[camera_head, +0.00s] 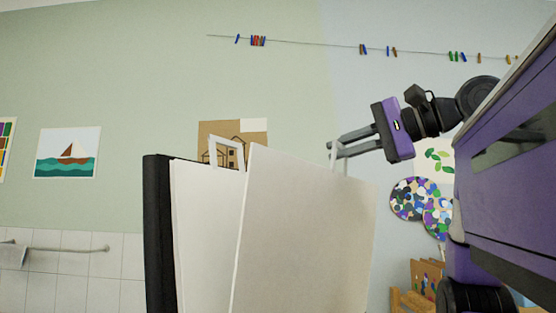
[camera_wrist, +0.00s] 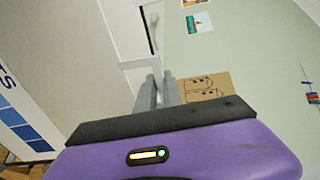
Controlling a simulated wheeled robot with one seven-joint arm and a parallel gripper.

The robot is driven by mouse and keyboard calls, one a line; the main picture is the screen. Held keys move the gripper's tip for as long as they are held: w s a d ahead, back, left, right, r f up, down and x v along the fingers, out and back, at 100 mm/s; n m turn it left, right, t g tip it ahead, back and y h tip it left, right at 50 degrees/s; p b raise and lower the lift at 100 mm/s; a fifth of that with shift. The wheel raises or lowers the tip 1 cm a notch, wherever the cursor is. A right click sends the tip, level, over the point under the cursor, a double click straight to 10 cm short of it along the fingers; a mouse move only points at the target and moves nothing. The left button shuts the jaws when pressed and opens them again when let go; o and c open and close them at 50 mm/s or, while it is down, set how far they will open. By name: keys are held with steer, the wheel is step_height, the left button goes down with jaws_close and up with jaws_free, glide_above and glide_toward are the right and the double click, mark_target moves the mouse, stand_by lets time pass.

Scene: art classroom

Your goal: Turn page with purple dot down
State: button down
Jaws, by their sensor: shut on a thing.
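A pad with large white pages and a black backing (camera_head: 157,235) stands in the middle of the head view. A broad off-white page (camera_head: 305,230) stands apart from the pale page (camera_head: 205,230) behind it, tilted, with a gap between them. No purple dot shows on the faces in view. My gripper (camera_head: 332,150) reaches in from the right and is shut at the upper edge of the front page, near a white loop (camera_head: 336,155). The wrist view shows my fingers (camera_wrist: 158,90) close together beside the page's pale surface (camera_wrist: 75,70); the exact contact is hard to see.
A second white loop (camera_head: 228,150) stands at the top of the pad. A wall drawing of houses (camera_head: 255,130) and a boat picture (camera_head: 67,153) hang behind. Wooden furniture (camera_head: 412,300) stands low at the right.

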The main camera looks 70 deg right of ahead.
steer(key=shift+s+a+f+b, duration=0.15)
steer(key=shift+s+f, duration=0.1)
steer(key=shift+s, duration=0.6)
steer(key=shift+s+a+f+b, duration=0.15)
steer(key=shift+s+f, duration=0.05)
steer(key=shift+s, duration=0.65)
steer(key=s+a+f+b, duration=0.1)
steer(key=s+f+b, duration=0.2)
steer(key=s, duration=0.5)
steer(key=shift+s+a+b, duration=0.2)
steer(key=shift+s+b, duration=0.1)
steer(key=shift+b, duration=0.05)
steer(key=shift+r, duration=0.1)
steer(key=s+a+f+b, duration=0.1)
steer(key=s+f+b, duration=0.3)
steer(key=s, duration=0.4)
steer(key=shift+s+a+f, duration=0.25)
steer(key=shift+f, duration=0.1)
